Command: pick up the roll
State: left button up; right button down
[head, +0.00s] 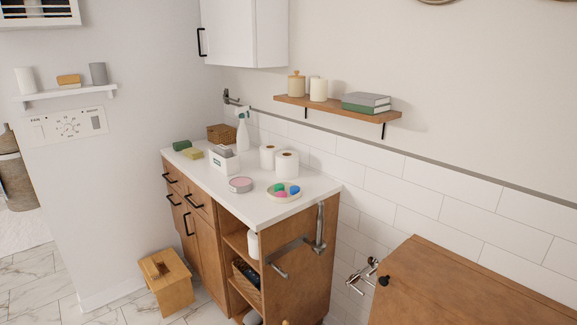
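Two white paper rolls stand upright on the white countertop (222,188) of the wooden cabinet, close to the tiled wall. The nearer, larger roll (287,165) shows the hole in its top. The other roll (267,157) stands just to its left and slightly behind. I cannot tell which one the task means. Neither of my grippers is in view.
Near the rolls are a round pink-topped tin (240,185), a dish of coloured pieces (284,192), a white box (223,159) and a spray bottle (243,131). A wooden shelf (345,108) hangs above. A wooden stool (166,280) stands on the floor.

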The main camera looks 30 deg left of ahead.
aim_at(287, 161)
jog(key=k+j, duration=0.1)
jog(key=j, duration=0.3)
jog(key=j+u, duration=0.1)
jog(key=j, duration=0.35)
jog(key=i+j+u, duration=0.1)
jog(key=j, duration=0.35)
jog(key=i+j+u, duration=0.15)
jog(key=j, duration=0.25)
jog(key=i+j+u, duration=0.1)
jog(key=j, duration=0.35)
